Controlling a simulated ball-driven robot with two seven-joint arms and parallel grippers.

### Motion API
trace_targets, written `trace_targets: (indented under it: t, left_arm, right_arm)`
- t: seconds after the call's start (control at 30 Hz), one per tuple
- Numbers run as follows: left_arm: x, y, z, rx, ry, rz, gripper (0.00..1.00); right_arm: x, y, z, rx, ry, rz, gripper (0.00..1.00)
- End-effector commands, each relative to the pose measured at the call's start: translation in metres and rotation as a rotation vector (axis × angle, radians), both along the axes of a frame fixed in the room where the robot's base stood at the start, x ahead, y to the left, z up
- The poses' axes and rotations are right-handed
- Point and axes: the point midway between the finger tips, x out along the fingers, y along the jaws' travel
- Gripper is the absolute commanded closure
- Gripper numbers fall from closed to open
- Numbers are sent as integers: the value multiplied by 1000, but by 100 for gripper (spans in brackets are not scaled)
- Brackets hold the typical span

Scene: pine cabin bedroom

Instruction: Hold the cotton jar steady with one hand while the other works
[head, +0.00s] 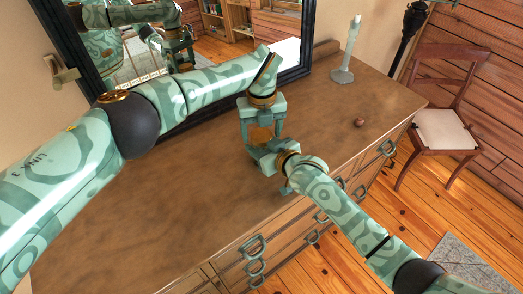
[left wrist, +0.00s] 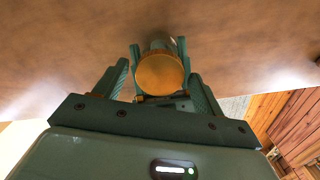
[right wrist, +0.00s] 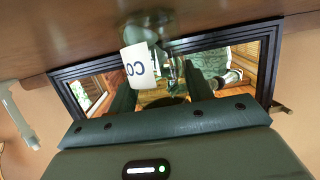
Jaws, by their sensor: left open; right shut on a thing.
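The cotton jar shows in the right wrist view as a clear body with a white label (right wrist: 139,66) reading "CO". Its round copper-orange lid (left wrist: 160,73) faces the camera in the left wrist view. My right gripper (right wrist: 163,82) is shut on the jar from the side, low over the dresser top. My left gripper (head: 262,146) points down over the jar with its fingers open, one on each side of the lid; a gap shows between fingers and lid in the left wrist view (left wrist: 160,88). In the head view my grippers mostly hide the jar.
The wooden dresser top (head: 190,185) is mostly clear. A black-framed mirror (head: 225,30) stands behind my left arm. A pale candlestick (head: 347,55) and a small reddish round thing (head: 360,122) are at the far right. A chair (head: 446,125) stands beyond the dresser.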

Motion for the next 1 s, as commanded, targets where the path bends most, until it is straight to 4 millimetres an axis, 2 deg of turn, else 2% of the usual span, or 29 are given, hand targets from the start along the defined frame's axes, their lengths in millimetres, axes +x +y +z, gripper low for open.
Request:
trace_targets:
  t: [0.2, 0.27, 0.37, 0.4, 0.57, 0.7, 0.83, 0.87, 0.9, 0.93, 1.0]
  left_arm:
    - [0, 0, 0, 0, 0, 0, 30]
    - [0, 0, 0, 0, 0, -1, 44]
    - [0, 0, 0, 0, 0, -1, 72]
    - [0, 0, 0, 0, 0, 0, 76]
    - [0, 0, 0, 0, -1, -13, 76]
    - [0, 0, 0, 0, 0, -164, 76]
    - [0, 0, 0, 0, 0, -159, 76]
    - [0, 0, 0, 0, 0, -158, 41]
    - [0, 0, 0, 0, 0, -158, 30]
    - [0, 0, 0, 0, 0, -158, 24]
    - [0, 0, 0, 0, 0, -158, 24]
  right_arm:
    - [0, 0, 0, 0, 0, 0, 100]
    - [0, 0, 0, 0, 0, 0, 100]
    - [0, 0, 0, 0, 0, 0, 100]
    - [0, 0, 0, 0, 0, 0, 100]
    - [0, 0, 0, 0, 0, 0, 100]
    - [0, 0, 0, 0, 0, 0, 100]
    - [0, 0, 0, 0, 0, 0, 100]
    - [0, 0, 0, 0, 0, 0, 100]
    - [0, 0, 0, 0, 0, 0, 100]
    - [0, 0, 0, 0, 0, 0, 100]
    - [0, 0, 0, 0, 0, 0, 100]
